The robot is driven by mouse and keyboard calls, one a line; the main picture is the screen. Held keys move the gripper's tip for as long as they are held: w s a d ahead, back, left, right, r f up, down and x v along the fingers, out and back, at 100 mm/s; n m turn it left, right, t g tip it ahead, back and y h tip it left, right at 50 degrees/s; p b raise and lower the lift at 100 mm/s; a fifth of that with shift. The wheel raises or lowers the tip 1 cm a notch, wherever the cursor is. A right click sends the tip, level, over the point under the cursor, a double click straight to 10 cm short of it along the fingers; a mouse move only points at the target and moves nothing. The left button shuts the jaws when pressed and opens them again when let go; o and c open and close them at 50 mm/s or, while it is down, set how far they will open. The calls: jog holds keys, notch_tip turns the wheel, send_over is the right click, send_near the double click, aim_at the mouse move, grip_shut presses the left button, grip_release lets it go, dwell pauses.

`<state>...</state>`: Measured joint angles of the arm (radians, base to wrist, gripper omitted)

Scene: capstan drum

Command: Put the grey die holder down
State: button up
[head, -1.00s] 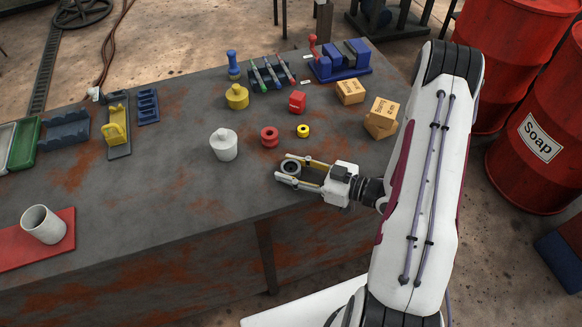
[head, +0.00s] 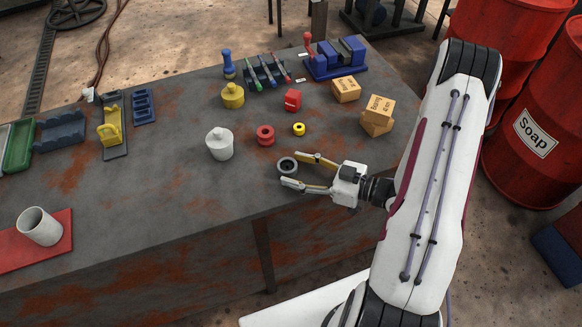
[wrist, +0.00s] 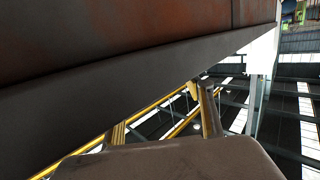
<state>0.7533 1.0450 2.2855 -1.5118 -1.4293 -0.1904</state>
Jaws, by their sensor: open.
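The grey die holder (head: 287,166), a short dark grey ring with a round opening, sits on the metal table near its front edge in the head view. My gripper (head: 298,170) is open at its right, fingers pointing left. The fingertips lie beside the ring, one on the far side and one on the near side, with the ring just at their ends. The wrist view shows only the table's edge, the background and a blurred part of the gripper; the die holder does not show there.
The table front left of the gripper is clear.

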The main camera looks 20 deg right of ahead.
aim_at(297, 168)
jog(key=shift+v, duration=2.4)
jog(key=shift+o, duration=0.4)
jog(key=shift+w+d, duration=0.15)
jog(key=shift+w, duration=0.05)
